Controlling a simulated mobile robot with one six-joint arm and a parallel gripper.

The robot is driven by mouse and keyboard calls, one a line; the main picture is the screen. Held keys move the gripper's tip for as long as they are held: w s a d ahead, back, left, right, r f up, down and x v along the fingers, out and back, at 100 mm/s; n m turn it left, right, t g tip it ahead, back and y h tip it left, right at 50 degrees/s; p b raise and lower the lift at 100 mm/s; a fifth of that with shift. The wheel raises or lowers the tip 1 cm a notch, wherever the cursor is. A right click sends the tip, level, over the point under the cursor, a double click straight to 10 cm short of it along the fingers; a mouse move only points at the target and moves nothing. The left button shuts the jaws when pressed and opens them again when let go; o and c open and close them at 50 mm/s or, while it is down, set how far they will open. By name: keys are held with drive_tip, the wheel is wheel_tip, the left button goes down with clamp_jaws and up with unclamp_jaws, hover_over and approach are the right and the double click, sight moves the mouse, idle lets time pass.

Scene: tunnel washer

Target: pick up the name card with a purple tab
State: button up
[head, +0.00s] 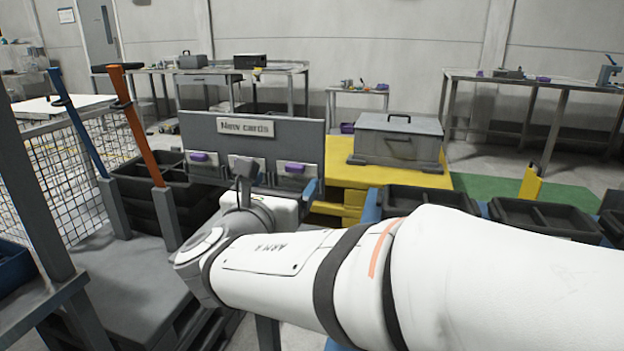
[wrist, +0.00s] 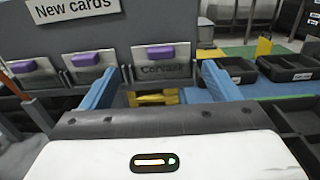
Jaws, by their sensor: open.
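Three name cards with purple tabs hang in a row on a grey board under a "New cards" sign (head: 245,126). The left card (head: 199,170) and right card (head: 298,182) show in the head view; my arm partly covers the middle one. In the wrist view are the left card (wrist: 35,78), middle card (wrist: 88,72) and right card (wrist: 165,72), which bears dark lettering. My gripper (wrist: 160,70) is open, its blue fingers spread either side of the right card as seen from the wrist. Contact is not visible.
A grey lidded case (head: 398,140) stands on a yellow platform (head: 385,174) right of the board. Black bins (head: 545,217) lie further right. An orange-handled lever (head: 137,125) and a blue one (head: 78,120) rise at left, near a wire fence (head: 55,180).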

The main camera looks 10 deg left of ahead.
sight(293, 173)
drive_tip(key=w, duration=0.1)
drive_tip(key=w+b, duration=0.1)
drive_tip(key=w, duration=0.2)
drive_tip(key=shift+w+d, duration=0.25)
drive_tip(key=shift+w, duration=0.15)
drive_tip(key=c, duration=0.7)
drive_tip(key=shift+c, duration=0.2)
